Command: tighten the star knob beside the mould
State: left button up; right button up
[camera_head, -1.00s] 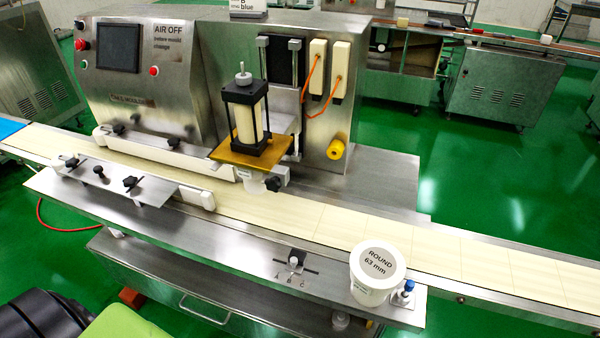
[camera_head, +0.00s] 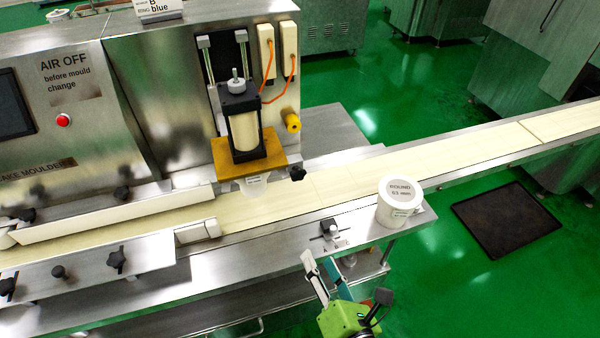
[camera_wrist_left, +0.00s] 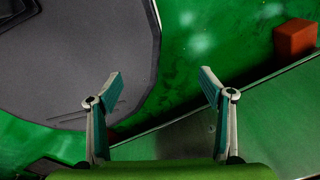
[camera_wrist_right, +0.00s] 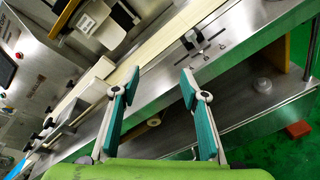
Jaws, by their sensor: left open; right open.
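The star knob (camera_head: 297,173) is small and black, on the right side of the white mould (camera_head: 255,186). The mould sits under a brass-coloured plate (camera_head: 262,160) on the machine, above the belt. My right gripper (camera_head: 320,262) is open and empty, at the front edge of the steel ledge, below and in front of the knob and well apart from it. It also shows open in the right wrist view (camera_wrist_right: 163,82). My left gripper (camera_wrist_left: 162,80) is open and empty over the green floor and a steel surface; it is outside the head view.
A white tub (camera_head: 398,205) labelled ROUND 63 mm stands on the ledge, right of a small slider (camera_head: 330,230). Other black knobs (camera_head: 116,260) sit on the front guide plate. A yellow knob (camera_head: 291,121) is on the housing. The belt (camera_head: 350,176) near the mould is clear.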

notch_tip(320, 180, up, 13)
jog(key=n+t, duration=0.2)
jog(key=n, duration=0.2)
jog(key=p, duration=0.4)
send_near(300, 175)
jog(key=w, duration=0.1)
jog(key=shift+y, duration=0.4)
jog(key=p+x, duration=0.1)
jog(key=x, duration=0.6)
jog(key=shift+f, duration=0.1)
pick_arm(q)
notch_tip(300, 175, up, 6)
jog(key=w, duration=0.1)
jog(key=shift+d+p, duration=0.3)
jog(key=shift+d, duration=0.1)
pick_arm(e)
jog(key=shift+w+f, duration=0.1)
jog(key=shift+w, duration=0.25)
pick_arm(q)
jog(key=shift+d, duration=0.1)
pick_arm(e)
jog(key=c, duration=1.1)
